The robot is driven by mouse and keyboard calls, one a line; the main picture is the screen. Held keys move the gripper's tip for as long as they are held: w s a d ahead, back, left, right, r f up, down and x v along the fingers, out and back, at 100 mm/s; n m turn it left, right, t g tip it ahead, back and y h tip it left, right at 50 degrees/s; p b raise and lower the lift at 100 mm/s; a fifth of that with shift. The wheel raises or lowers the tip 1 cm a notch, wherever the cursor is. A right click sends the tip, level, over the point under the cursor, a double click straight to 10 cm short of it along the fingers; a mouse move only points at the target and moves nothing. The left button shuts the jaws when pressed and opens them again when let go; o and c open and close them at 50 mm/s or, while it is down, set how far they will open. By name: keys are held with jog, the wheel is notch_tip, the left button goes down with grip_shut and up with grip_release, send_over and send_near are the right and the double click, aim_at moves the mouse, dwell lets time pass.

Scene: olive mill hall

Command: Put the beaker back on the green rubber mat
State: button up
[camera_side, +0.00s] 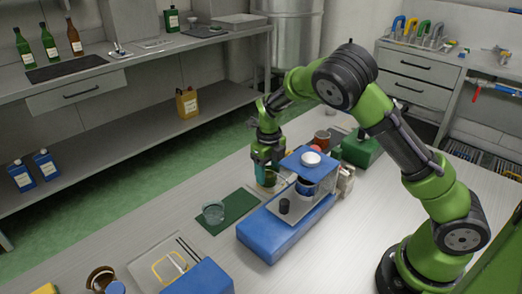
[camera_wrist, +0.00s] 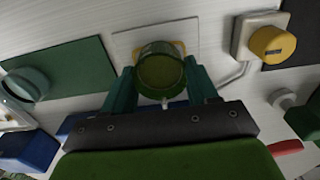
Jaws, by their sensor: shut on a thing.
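My gripper (camera_side: 267,168) is shut on a glass beaker (camera_wrist: 161,72) with olive-green contents, held between its teal fingers in the wrist view. The beaker's lower part also shows under the fingers in the side view (camera_side: 270,181), beside the blue device. I cannot tell whether its base touches anything. The green rubber mat (camera_side: 239,201) lies to the left of my gripper. A second, clear glass vessel (camera_side: 213,212) stands on it. In the wrist view the mat (camera_wrist: 82,67) is at the left, with the clear vessel (camera_wrist: 28,84) at its left part.
A blue device (camera_side: 275,243) with a raised top stands close to my gripper. A pale plate with a yellow outline (camera_wrist: 128,42) lies below the held beaker. A white box with a yellow knob (camera_wrist: 272,43) is to the right. The bench left of the mat (camera_side: 165,220) is clear.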

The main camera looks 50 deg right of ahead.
jog(key=shift+w, duration=1.15)
jog(key=shift+r, duration=3.25)
jog(key=a+n, duration=0.2)
jog(key=a, duration=0.1)
jog(key=s+a+f+n, duration=0.1)
jog(key=a+n, duration=0.1)
jog(key=a, duration=0.2)
jog(key=s+a+n, duration=0.1)
jog(key=a+n, duration=0.1)
jog(key=a, duration=0.1)
jog(key=shift+s+a+f, duration=0.1)
jog(key=shift+a+f, duration=0.05)
jog(key=shift+f, duration=2.35)
jog(key=shift+f, duration=0.15)
